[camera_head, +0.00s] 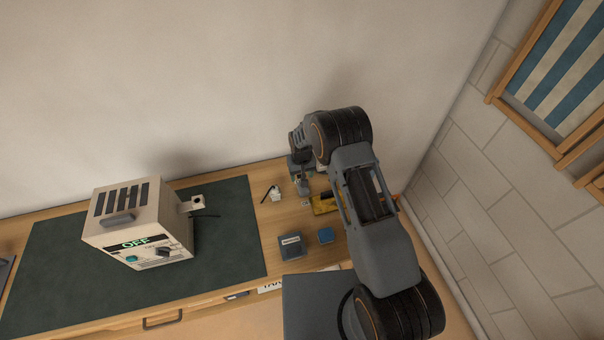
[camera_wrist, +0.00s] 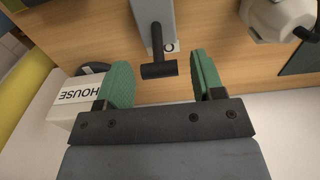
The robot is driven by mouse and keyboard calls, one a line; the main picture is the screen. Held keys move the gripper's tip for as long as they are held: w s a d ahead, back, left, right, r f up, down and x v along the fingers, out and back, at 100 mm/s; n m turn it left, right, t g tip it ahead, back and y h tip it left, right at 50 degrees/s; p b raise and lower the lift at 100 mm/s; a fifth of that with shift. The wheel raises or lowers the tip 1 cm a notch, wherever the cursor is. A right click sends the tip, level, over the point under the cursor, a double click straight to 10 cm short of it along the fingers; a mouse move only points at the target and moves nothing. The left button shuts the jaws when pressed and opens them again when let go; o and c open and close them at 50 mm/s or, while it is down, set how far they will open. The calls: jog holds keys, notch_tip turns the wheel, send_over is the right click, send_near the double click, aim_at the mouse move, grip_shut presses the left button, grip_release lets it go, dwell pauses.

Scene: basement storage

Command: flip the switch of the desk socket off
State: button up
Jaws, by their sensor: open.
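A grey box (camera_wrist: 153,18) with a black T-shaped lever (camera_wrist: 158,70) shows at the top of the wrist view; I take it for the desk socket and its switch. An "O" mark is beside the lever. My gripper (camera_wrist: 161,65) is open, with green pads on either side of the lever's crossbar. A gap shows between the crossbar and each pad; depth is hard to judge. In the head view my gripper (camera_head: 301,168) is over the back right of the desk, and my arm hides part of that area.
A beige machine (camera_head: 140,225) reading "OFF" stands on the dark green mat (camera_head: 240,245). A white plug-like piece (camera_head: 276,194) lies near my gripper. A white box marked "HOUSE" (camera_wrist: 75,108) is beside the left finger. Blue blocks (camera_head: 326,235) and a yellow item (camera_head: 322,204) are nearby.

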jog(key=shift+f, duration=0.35)
jog(key=c, duration=0.9)
jog(key=shift+c, duration=0.2)
